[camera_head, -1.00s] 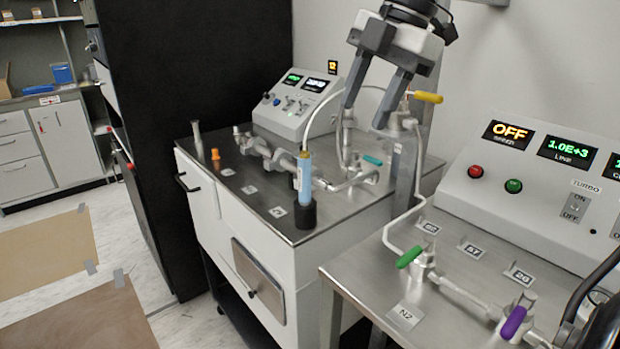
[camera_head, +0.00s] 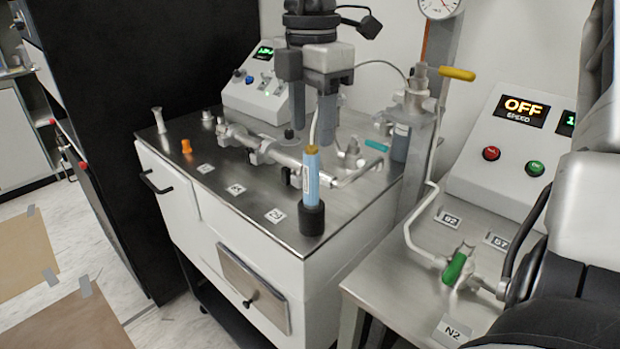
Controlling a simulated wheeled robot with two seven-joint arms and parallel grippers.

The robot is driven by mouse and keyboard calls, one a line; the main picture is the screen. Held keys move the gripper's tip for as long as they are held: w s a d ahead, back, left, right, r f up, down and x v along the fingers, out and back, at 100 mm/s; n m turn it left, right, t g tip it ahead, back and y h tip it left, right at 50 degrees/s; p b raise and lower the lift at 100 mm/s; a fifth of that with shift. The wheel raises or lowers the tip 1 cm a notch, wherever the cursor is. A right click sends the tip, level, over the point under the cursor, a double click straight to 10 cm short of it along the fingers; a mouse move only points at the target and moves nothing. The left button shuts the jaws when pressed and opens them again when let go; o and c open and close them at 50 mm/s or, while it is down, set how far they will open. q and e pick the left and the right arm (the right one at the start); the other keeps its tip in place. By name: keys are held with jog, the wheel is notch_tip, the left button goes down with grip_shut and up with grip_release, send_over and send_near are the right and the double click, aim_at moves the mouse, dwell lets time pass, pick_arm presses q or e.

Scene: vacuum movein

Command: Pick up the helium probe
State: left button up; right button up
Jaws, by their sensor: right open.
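My right gripper (camera_head: 312,118) points downward above and behind the probe in the head view. My left gripper is not in view.
Metal piping (camera_head: 262,146) with valves runs behind the probe, with a teal handle (camera_head: 377,146) to its right. A control box (camera_head: 255,97) stands at the back. A second bench (camera_head: 395,278) with a green valve handle (camera_head: 454,268) is at the right. An orange cap (camera_head: 186,146) is at the left.

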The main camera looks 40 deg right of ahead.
aim_at(312, 171)
notch_tip(312, 171, down, 3)
jog(key=shift+f, duration=0.1)
jog(key=shift+s+a+f+p, duration=0.1)
jog(key=shift+f+p, duration=0.1)
jog(key=shift+f, duration=1.15)
jog(key=shift+s+a+f+p, duration=0.1)
jog(key=shift+f+p, duration=0.1)
jog(key=shift+f, duration=1.1)
grip_shut()
